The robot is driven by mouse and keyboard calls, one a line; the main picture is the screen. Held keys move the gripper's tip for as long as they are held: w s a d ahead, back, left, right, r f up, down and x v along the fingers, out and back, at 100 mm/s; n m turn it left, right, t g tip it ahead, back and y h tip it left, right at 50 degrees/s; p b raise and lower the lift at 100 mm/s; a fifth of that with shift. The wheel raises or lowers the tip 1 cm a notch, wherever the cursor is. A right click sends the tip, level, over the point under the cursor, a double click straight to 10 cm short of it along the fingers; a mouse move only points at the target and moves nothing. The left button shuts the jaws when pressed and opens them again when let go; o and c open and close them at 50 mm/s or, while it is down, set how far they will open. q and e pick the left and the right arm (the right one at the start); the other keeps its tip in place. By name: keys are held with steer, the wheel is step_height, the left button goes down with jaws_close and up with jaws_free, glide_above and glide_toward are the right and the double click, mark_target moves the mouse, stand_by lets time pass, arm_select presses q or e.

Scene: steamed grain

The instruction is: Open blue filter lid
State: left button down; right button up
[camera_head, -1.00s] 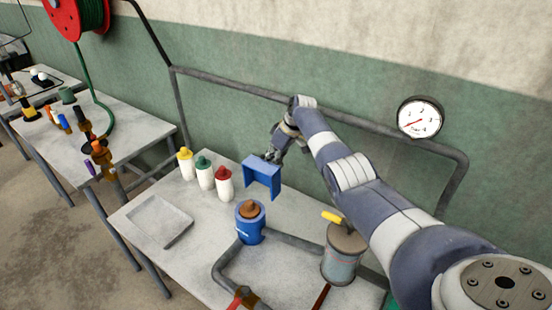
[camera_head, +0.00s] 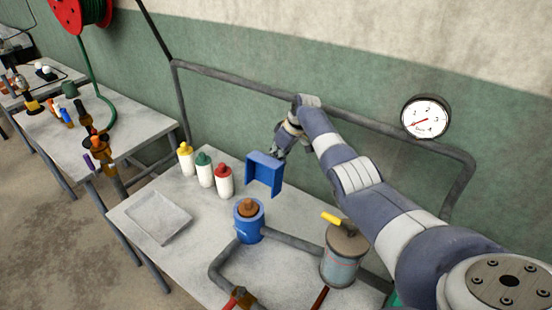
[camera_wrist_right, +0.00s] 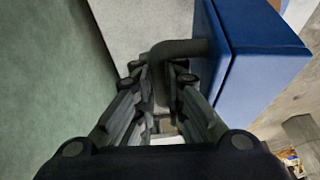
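A blue box-shaped lid (camera_head: 264,174), hollow on the side facing the head camera, shows at the back of the near table, behind a round blue filter pot (camera_head: 249,229). The pot's top is open, with a brown cone (camera_head: 248,207) inside. My right gripper (camera_head: 280,146) is behind the blue lid. In the right wrist view, the fingers of my right gripper (camera_wrist_right: 158,75) are closed around a dark grey handle (camera_wrist_right: 178,48) joined to the blue lid (camera_wrist_right: 240,60). I cannot tell whether the lid touches the tabletop. My left gripper is not in view.
Yellow (camera_head: 186,160), green (camera_head: 204,171) and red-topped (camera_head: 223,182) bottles stand left of the lid. A grey tray (camera_head: 157,218) lies front left. A lidded metal canister (camera_head: 343,255) stands right of the pot. A grey pipe (camera_head: 222,268) runs along the table; another (camera_head: 230,84) follows the wall.

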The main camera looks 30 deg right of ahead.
steer(key=shift+o, duration=0.4)
steer(key=shift+r, duration=0.1)
steer(key=v, duration=1.2)
